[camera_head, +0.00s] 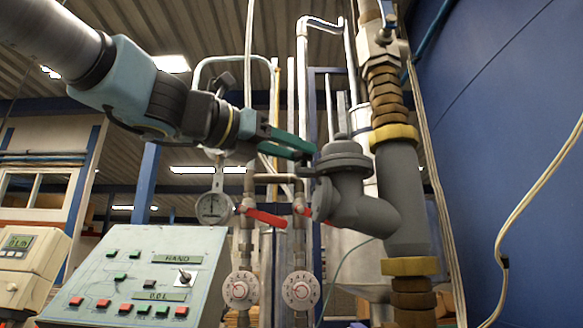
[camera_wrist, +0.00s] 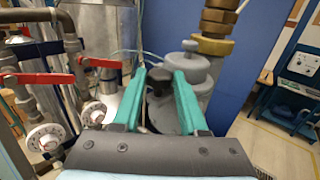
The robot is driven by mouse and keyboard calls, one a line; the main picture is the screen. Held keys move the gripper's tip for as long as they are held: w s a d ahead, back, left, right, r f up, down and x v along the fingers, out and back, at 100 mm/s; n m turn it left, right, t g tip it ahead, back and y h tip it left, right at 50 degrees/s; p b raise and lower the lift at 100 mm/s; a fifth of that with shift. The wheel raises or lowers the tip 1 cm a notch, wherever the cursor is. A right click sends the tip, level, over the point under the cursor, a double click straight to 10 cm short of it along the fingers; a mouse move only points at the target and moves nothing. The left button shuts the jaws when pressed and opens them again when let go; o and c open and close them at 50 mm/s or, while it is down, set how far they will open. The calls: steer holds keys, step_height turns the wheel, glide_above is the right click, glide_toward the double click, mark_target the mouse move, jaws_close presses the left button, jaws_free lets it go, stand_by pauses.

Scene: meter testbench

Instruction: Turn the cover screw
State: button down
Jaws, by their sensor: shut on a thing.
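The grey fitting (camera_head: 355,190) has a round domed cap and joins a thick grey pipe on its right. It also shows in the wrist view (camera_wrist: 195,68), behind and right of my fingers. My gripper (camera_head: 308,150) reaches in from the left, its green fingers at the left side of the fitting. In the wrist view my gripper (camera_wrist: 160,74) has a dark, round-ended piece (camera_wrist: 160,82) between its fingertips, which looks like the cover screw. The fingers are shut on it. In the head view the fingers largely hide the screw, so its turn angle cannot be told.
Red-handled valves (camera_head: 265,217) and a round gauge (camera_head: 213,208) stand on pipes below my gripper. Two white dials (camera_head: 301,290) sit lower. A control panel (camera_head: 140,275) is at the lower left. A blue wall (camera_head: 500,120) and a hanging cable (camera_head: 520,235) are at the right.

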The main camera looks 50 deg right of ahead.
steer(key=n+t+p, duration=0.1)
steer(key=t, duration=0.1)
steer(key=s+n+t+p, duration=0.1)
steer(key=n+t, duration=0.1)
steer(key=t, duration=0.1)
steer(key=shift+r+h, duration=0.1)
steer(key=shift+h, duration=0.2)
steer(key=shift+n+t+p, duration=0.5)
steer(key=shift+t+p, duration=0.1)
steer(key=shift+p, duration=0.1)
steer(key=shift+n+t+p, duration=0.4)
steer(key=shift+t+p, duration=0.25)
steer(key=shift+t, duration=0.05)
steer(key=shift+n+t+p, duration=0.3)
steer(key=shift+t+p, duration=0.1)
steer(key=shift+p, duration=0.25)
steer(key=shift+s+d+n+t+y+p, duration=0.15)
steer(key=shift+n+t+y+p, duration=0.5)
steer(key=shift+t, duration=0.4)
steer(key=shift+s+n+t+y+p, duration=0.2)
steer(key=shift+n+t+y+p, duration=0.2)
steer(key=shift+n+t+p, duration=0.6)
steer(key=shift+s+d+n+t+y+p, duration=0.15)
steer(key=shift+n+t+y+p, duration=0.45)
steer(key=shift+t, duration=0.55)
steer(key=shift+a, duration=0.1)
